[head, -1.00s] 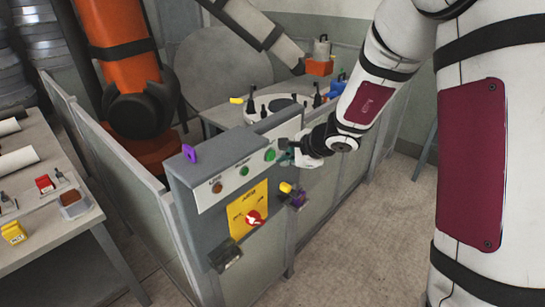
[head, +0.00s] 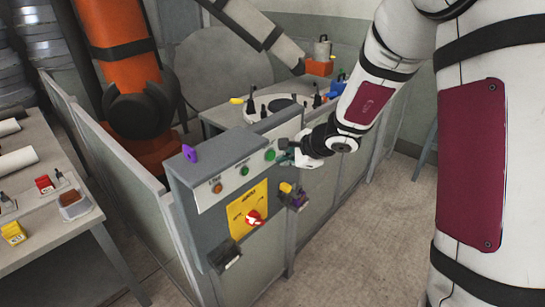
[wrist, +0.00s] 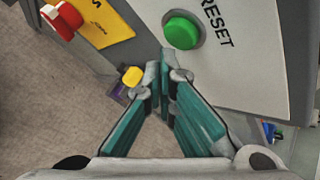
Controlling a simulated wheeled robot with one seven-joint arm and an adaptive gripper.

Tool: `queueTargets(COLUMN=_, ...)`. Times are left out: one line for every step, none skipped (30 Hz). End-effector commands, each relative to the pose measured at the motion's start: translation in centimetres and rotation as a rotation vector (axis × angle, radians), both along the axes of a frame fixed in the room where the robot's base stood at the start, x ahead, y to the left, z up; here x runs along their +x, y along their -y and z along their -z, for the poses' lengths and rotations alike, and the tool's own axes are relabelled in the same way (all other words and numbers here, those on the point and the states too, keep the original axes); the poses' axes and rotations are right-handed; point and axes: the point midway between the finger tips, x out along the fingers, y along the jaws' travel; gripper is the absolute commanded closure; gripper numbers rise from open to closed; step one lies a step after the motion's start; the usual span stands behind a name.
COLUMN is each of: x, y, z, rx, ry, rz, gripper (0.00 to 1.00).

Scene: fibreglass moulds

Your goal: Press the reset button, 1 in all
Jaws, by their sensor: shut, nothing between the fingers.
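The reset button is a round green button (wrist: 182,31) on a light panel, with the word RESET beside it in the wrist view. In the head view the green button (head: 270,155) is the rightmost on the panel of the grey control box (head: 220,150). My gripper (wrist: 165,68) is shut and empty, with its teal fingers together. Its fingertips are just below the button in the wrist view, and I cannot tell whether they touch the panel. In the head view my gripper (head: 287,158) is right beside the button, partly hidden by my wrist.
An orange button (head: 217,188) and another green button (head: 244,171) sit to the left. Below are a red rotary switch (head: 254,218) on a yellow plate and a small holder with a yellow item (head: 286,188). An orange robot arm (head: 118,35) stands behind a low fence.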

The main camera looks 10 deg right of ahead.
Motion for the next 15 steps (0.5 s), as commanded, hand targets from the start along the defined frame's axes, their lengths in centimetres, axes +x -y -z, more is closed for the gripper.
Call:
queueTargets(x=0.0, y=0.0, z=0.0, rx=0.0, ry=0.0, rz=0.0, gripper=1.0)
queueTargets(x=0.0, y=0.0, z=0.0, rx=0.0, ry=0.0, rz=0.0, gripper=1.0)
queueTargets(x=0.03, y=-0.02, z=0.01, rx=0.0, ry=0.0, rz=0.0, gripper=1.0)
queueTargets(x=0.06, y=-0.04, z=0.01, rx=0.0, ry=0.0, rz=0.0, gripper=1.0)
queueTargets(x=0.11, y=-0.08, z=0.02, rx=-0.001, ry=0.0, rz=-0.001, gripper=1.0)
queueTargets(x=0.21, y=-0.14, z=0.02, rx=-0.001, ry=0.001, rz=-0.001, gripper=1.0)
queueTargets(x=0.28, y=-0.2, z=0.03, rx=-0.001, ry=0.001, rz=-0.001, gripper=1.0)
queueTargets(x=0.38, y=-0.26, z=0.04, rx=-0.001, ry=0.001, rz=-0.001, gripper=1.0)
queueTargets(x=0.5, y=-0.34, z=0.04, rx=-0.001, ry=0.001, rz=-0.001, gripper=1.0)
queueTargets(x=0.58, y=-0.4, z=0.04, rx=-0.001, ry=0.0, rz=-0.001, gripper=1.0)
queueTargets(x=0.65, y=-0.45, z=0.04, rx=-0.001, ry=0.0, rz=-0.001, gripper=1.0)
queueTargets(x=0.71, y=-0.5, z=0.02, rx=-0.001, ry=0.0, rz=-0.001, gripper=1.0)
queueTargets(x=0.72, y=-0.51, z=0.02, rx=-0.001, ry=0.0, rz=-0.001, gripper=1.0)
queueTargets(x=0.72, y=-0.51, z=0.0, rx=0.0, ry=0.0, rz=0.0, gripper=1.0)
queueTargets(x=0.7, y=-0.51, z=-0.02, rx=0.0, ry=0.0, rz=0.0, gripper=1.0)
